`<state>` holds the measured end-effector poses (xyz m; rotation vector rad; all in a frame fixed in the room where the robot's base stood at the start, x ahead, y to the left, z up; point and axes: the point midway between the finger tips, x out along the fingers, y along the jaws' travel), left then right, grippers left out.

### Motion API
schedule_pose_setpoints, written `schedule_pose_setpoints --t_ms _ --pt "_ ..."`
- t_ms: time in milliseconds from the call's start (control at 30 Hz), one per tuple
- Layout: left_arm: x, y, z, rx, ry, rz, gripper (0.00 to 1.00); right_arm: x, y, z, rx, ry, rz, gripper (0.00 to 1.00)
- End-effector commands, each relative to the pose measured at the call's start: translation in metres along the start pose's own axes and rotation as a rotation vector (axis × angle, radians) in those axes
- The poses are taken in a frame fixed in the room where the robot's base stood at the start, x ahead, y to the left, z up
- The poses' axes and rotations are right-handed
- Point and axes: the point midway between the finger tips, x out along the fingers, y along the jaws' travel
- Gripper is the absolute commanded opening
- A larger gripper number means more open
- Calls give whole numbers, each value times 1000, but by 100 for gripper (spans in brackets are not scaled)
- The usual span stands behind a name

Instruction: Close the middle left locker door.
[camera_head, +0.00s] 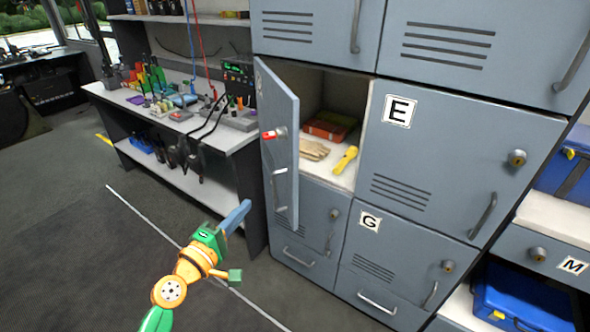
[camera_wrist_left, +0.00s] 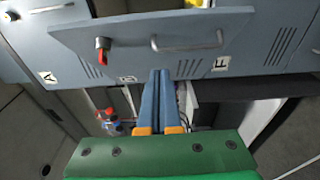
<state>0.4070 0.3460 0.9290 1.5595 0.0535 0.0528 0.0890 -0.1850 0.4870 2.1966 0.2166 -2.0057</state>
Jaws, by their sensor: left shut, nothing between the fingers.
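The middle left locker door (camera_head: 282,150) is grey and stands swung open toward me in the head view. It has a red-tagged lock and a bar handle. The same door (camera_wrist_left: 125,42) crosses the top of the left wrist view, with its handle and red key. The open compartment (camera_head: 345,95) holds a red box, a glove and a yellow flashlight. My left gripper (camera_head: 246,204) has its blue fingers together and empty, just left of the door's lower part. In the left wrist view its fingertips (camera_wrist_left: 161,73) are near the door's edge; contact cannot be told. My right gripper is out of view.
Locker door E (camera_head: 440,155) is closed to the right of the opening, and door G (camera_head: 385,255) is closed below it. A workbench (camera_head: 190,133) with tools and cables stands left of the lockers.

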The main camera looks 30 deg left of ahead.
Motion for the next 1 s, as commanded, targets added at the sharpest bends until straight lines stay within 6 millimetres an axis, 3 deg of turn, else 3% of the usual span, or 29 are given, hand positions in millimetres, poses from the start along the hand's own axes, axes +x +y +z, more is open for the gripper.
schedule_pose_setpoints --t_ms 233,467,500,700,1000 --pt "49 3 0 0 -1 0 0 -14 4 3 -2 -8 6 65" --pt "98 0 0 2 0 -1 0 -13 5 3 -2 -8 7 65" --pt "103 2 8 0 -1 -2 0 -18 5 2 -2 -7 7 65" --pt "120 -1 25 2 0 -4 0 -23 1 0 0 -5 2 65" --pt "123 -2 29 5 -1 -4 0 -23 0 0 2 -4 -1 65"
